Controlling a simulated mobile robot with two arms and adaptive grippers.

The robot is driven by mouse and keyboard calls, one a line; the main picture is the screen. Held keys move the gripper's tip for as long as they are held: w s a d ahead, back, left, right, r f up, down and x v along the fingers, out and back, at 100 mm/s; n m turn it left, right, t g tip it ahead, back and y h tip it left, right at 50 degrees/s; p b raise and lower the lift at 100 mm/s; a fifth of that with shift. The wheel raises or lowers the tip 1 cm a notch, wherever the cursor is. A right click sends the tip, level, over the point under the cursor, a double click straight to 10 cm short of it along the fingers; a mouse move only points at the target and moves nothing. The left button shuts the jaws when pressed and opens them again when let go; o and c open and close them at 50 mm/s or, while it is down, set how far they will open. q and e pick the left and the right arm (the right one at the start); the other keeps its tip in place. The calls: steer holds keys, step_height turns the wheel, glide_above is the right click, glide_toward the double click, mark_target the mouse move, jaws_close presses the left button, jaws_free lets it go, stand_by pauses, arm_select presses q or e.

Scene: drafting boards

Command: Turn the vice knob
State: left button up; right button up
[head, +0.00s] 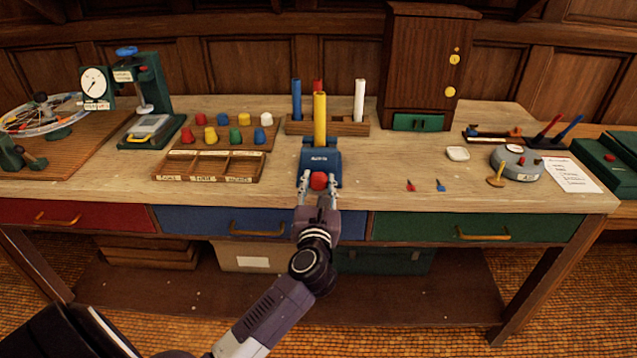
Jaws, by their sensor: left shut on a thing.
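The vice (320,157) is a small dark blue block near the front edge of the workbench, with a label on its front. A yellow rod (320,118) stands upright at the vice; whether its jaws grip it I cannot tell. The vice knob (318,181) is a red ball on the side facing me. My left gripper (318,189) reaches up from below, its fingers on either side of the red knob and shut on it. My right gripper is not in view.
A rack (350,127) with blue, red and white rods stands behind the vice. A compartment tray (208,168) and several coloured pegs are to the left. Small red and blue pieces (440,185) lie to the right. Drawers (475,232) with brass handles line the bench front.

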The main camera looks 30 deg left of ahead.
arm_select(q)
steer(key=shift+r+p, duration=0.15)
steer(key=shift+p, duration=0.3)
steer(key=m+p, duration=0.2)
steer(key=p, duration=0.1)
steer(key=shift+r+m, duration=0.1)
steer(key=shift+m, duration=0.2)
steer(key=shift+f+m+p, duration=0.25)
steer(key=shift+m+p, duration=0.35)
steer(key=shift+p, duration=0.05)
steer(key=o, duration=1.2)
steer(key=shift+c, duration=0.2)
